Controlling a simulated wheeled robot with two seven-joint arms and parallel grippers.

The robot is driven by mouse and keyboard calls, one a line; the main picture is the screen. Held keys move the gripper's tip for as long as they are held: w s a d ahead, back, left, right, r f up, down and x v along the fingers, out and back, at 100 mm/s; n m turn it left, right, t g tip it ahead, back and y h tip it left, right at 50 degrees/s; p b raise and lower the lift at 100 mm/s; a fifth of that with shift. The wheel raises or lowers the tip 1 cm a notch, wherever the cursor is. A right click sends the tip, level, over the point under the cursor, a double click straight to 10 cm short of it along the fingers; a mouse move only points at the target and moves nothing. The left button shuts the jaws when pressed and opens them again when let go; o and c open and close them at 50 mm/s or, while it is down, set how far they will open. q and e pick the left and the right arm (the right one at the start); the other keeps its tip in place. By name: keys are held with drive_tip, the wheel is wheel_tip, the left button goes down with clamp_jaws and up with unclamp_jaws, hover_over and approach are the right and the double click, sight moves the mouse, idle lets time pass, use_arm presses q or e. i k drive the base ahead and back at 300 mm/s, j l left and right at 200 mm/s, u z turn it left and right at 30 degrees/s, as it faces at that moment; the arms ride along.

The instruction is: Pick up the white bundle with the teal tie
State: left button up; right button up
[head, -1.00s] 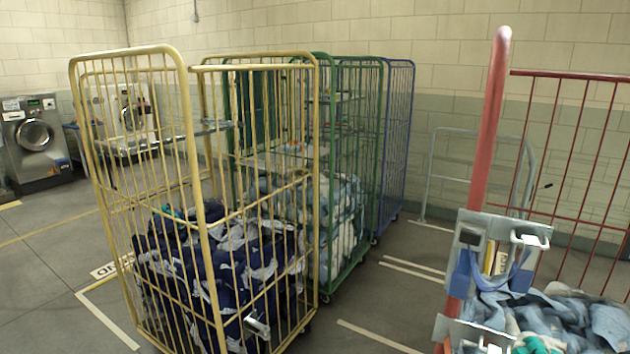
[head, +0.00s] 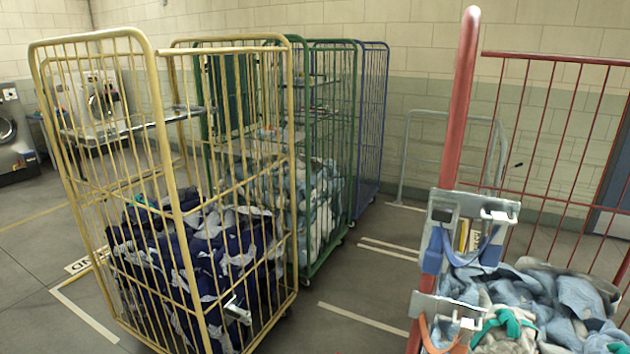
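A white bundle (head: 492,335) with a teal tie (head: 513,322) lies among light blue cloth (head: 560,295) in the red cage trolley (head: 462,110) at the lower right of the head view. The bundle's lower part is cut off by the bottom edge of the picture. Neither of my grippers is in view.
A metal bracket with a blue strap (head: 432,250) sits on the red cage's post, left of the cloth. A yellow cage (head: 160,100) with dark blue bundles (head: 190,265) stands at left, green and blue cages behind it. Floor between the yellow and red cages is clear.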

sight(505, 331)
drive_tip(key=z, duration=1.35)
